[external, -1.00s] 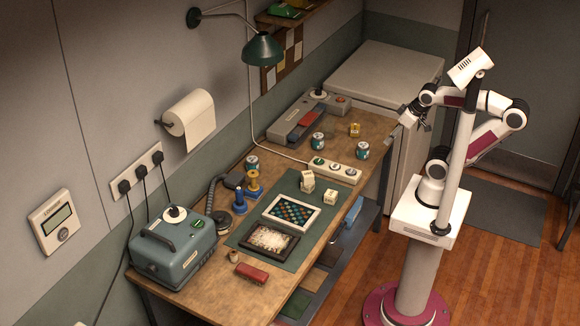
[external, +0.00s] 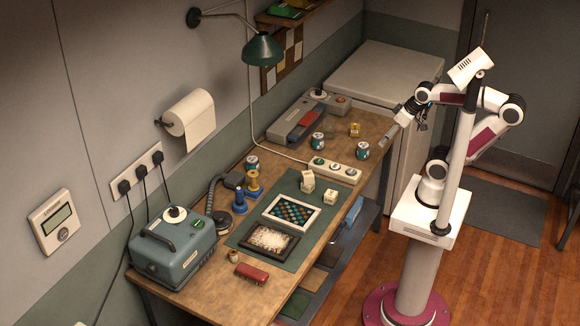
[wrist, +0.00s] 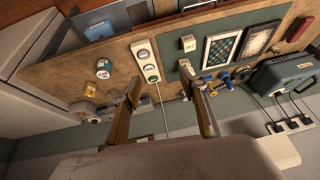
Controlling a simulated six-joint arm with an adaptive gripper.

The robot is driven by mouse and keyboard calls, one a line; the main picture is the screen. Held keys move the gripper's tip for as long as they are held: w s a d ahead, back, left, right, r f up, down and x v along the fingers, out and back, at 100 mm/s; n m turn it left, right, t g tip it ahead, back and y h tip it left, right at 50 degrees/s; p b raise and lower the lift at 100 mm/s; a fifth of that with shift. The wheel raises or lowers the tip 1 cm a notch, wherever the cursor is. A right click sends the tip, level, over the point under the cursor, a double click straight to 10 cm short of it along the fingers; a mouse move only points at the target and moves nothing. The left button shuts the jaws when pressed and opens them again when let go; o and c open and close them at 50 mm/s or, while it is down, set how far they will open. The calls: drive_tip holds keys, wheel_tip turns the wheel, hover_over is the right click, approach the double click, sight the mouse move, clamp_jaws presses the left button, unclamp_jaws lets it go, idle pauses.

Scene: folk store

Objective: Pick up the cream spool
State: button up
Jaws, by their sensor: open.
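A small cream-tan spool-like piece (external: 233,256) stands on the workbench's near end, left of a red block (external: 250,273); it is too small to be sure it is the cream spool. Two cream block-like pieces (external: 307,181) (external: 330,197) are on the green mat; one shows in the wrist view (wrist: 188,43). A yellow spool (external: 253,182) and a blue spool (external: 240,201) stand left of the mat. My gripper (external: 405,130) is open and empty above the bench's far right edge, well away from these. Its two spread fingers show in the wrist view (wrist: 160,78).
Several tins (external: 362,151), a power strip (external: 333,171), a checkered tray (external: 291,213) and a dark-framed tray (external: 268,240) crowd the bench. A teal machine (external: 173,245) stands at the near left. A green lamp (external: 263,49) hangs over the back. The front near corner has bare wood.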

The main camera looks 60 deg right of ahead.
drive_tip(key=w+a+m+g+y, duration=0.1)
drive_tip(key=w+a+m+y, duration=0.2)
drive_tip(key=w+a, duration=0.65)
drive_tip(key=w+a+m+g+y, duration=0.1)
drive_tip(key=w+a+m+y, duration=0.4)
drive_tip(key=a, duration=0.8)
drive_tip(key=w+a+m+g+y, duration=0.1)
drive_tip(key=w+a+y, duration=0.1)
drive_tip(key=w+a, duration=0.8)
drive_tip(key=w+a+f+m+t+y, duration=0.1)
drive_tip(key=w+a+f+m, duration=0.2)
drive_tip(key=a+f, duration=0.3)
drive_tip(key=w+a+f+m+y, duration=0.1)
drive_tip(key=w+a+f+m, duration=0.15)
drive_tip(key=a, duration=0.45)
drive_tip(key=m+t, duration=0.1)
drive_tip(key=m, duration=0.6)
approach(230, 253)
drive_tip(key=shift+w+a+r, duration=0.1)
drive_tip(key=shift+a+r, duration=0.1)
drive_tip(key=shift+a, duration=0.2)
drive_tip(key=shift+w+a+f, duration=0.1)
drive_tip(key=shift+a+f, duration=0.05)
drive_tip(key=shift+f, duration=0.25)
drive_tip(key=shift+a, duration=0.1)
drive_tip(key=shift+x, duration=1.2)
drive_tip(key=shift+f, duration=0.15)
